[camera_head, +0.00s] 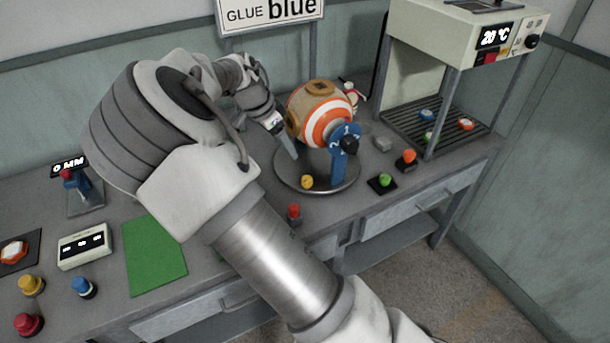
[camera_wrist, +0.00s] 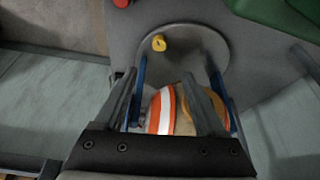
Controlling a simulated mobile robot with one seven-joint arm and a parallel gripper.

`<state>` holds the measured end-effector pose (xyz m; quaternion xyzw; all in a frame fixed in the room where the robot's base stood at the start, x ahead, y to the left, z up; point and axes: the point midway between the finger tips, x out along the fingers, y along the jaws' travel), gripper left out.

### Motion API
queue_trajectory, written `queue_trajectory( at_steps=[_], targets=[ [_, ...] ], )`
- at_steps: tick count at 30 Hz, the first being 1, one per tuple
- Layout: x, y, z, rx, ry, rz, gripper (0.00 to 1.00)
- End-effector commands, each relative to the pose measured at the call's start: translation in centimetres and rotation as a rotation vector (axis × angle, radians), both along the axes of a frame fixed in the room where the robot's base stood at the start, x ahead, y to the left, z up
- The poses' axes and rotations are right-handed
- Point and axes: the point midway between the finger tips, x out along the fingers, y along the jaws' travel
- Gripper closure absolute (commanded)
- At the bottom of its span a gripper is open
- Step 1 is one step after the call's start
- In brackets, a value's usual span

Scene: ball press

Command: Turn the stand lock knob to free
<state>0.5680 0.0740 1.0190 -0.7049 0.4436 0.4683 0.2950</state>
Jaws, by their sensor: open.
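The ball stand is a round grey plate (camera_head: 330,182) with blue uprights (camera_head: 338,172) holding a striped orange, white and tan ball (camera_head: 326,118). A dark knob (camera_head: 349,146) sits on the near upright beside white numerals. A small yellow knob (camera_head: 307,182) sits on the plate, also seen in the wrist view (camera_wrist: 159,43). I cannot tell from any label which is the lock knob. My gripper (camera_head: 287,148) is at the ball's left, open and empty. In the wrist view its spread fingers (camera_wrist: 160,75) reach over the ball (camera_wrist: 170,108), with the yellow knob beyond their tips.
Red (camera_head: 293,212) and green (camera_head: 384,181) buttons stand near the table's front edge; an orange one (camera_head: 406,158) is at right. A green mat (camera_head: 154,255) and a press control (camera_head: 84,190) are left.

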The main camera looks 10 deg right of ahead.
Motion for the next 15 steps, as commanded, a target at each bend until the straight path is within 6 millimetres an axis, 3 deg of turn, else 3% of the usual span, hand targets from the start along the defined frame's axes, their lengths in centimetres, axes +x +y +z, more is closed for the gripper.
queue_trajectory(
  at_steps=[15],
  targets=[
    [1.6,-3.7,-9.6,0.001,0.005,-0.003,0.28]
  ],
)
